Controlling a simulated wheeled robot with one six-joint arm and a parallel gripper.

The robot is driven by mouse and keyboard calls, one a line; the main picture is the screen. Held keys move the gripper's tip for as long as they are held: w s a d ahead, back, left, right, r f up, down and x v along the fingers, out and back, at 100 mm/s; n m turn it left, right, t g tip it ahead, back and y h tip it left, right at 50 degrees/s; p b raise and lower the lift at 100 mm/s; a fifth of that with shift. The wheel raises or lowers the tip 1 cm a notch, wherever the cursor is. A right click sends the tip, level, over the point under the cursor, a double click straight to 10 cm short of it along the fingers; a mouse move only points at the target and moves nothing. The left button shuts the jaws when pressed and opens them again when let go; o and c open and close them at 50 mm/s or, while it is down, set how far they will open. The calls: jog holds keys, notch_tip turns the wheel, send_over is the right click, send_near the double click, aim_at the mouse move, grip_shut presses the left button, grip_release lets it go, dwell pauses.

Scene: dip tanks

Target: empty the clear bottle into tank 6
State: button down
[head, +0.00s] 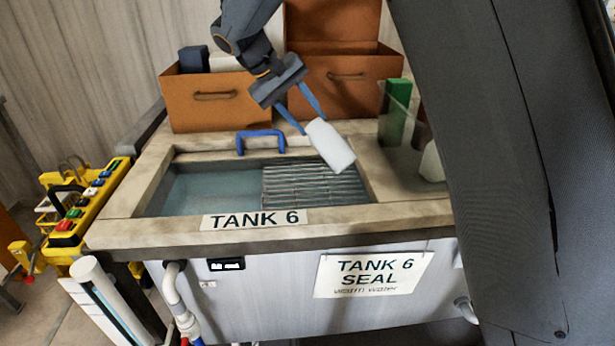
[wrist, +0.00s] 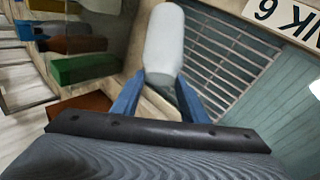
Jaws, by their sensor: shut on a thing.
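The clear bottle (head: 331,146) looks pale and whitish. My gripper (head: 305,122) is shut on one end of it, above the right part of tank 6 (head: 385,212). The bottle is tilted, with its free end down to the right, over the slatted rack near the tank's right rim. In the wrist view the bottle (wrist: 164,45) stands out between the two blue fingers of my gripper (wrist: 160,88), with the slats beside it. No stream of liquid shows, and I cannot tell the bottle's contents.
Tank 6 holds bluish water (head: 205,188) on the left and a slatted rack (head: 308,183) on the right. A blue handle (head: 261,139) stands on the back rim. Brown boxes (head: 215,98) stand behind. A clear bin (head: 396,128) with coloured items is at right.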

jog(key=shift+s+d+r+t+y+b, duration=0.1)
jog(key=shift+s+d+t+y+b, duration=0.05)
jog(key=shift+t+y+b, duration=0.25)
jog(key=t+y+b, duration=0.1)
jog(key=b, duration=0.1)
jog(key=d+m+t+y+b, duration=0.1)
jog(key=b, duration=0.2)
jog(key=shift+s, duration=0.4)
jog(key=shift+s+r+m+t+y+b, duration=0.15)
jog(key=shift+m+t+y+b, duration=0.15)
jog(key=shift+t+y+b, duration=0.25)
